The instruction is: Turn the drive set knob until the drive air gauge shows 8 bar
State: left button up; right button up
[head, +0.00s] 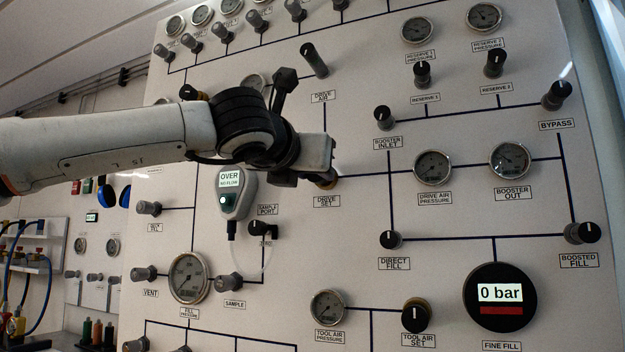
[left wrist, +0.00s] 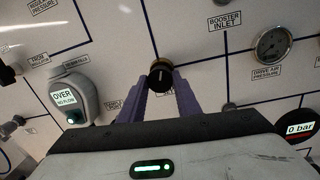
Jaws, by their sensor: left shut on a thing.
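The drive set knob (left wrist: 160,78) is black with a brass-coloured base and a white pointer line, and it sits between the two purple fingers of my left gripper (left wrist: 161,88) in the left wrist view. The gripper is shut on it. In the head view my left gripper (head: 322,165) covers most of the knob, above the DRIVE SET label (head: 326,201). The drive air pressure gauge (head: 432,166) is a round dial right of the knob; it also shows in the left wrist view (left wrist: 271,43). Its needle is too small to read. My right gripper is not in view.
The booster out gauge (head: 510,159) is right of the drive air gauge. A grey analyser reading OVER (head: 234,192) hangs below my left wrist. The direct fill knob (head: 390,239), booster inlet knob (head: 384,117) and the 0 bar fine fill display (head: 499,305) stand out from the panel.

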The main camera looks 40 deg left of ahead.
pick_arm(q)
jog(key=o, duration=1)
jog(key=shift+d, duration=0.1)
jog(key=b+v, duration=0.2)
jog(key=v, duration=0.8)
jog(key=shift+s, duration=0.15)
dwell(1.6)
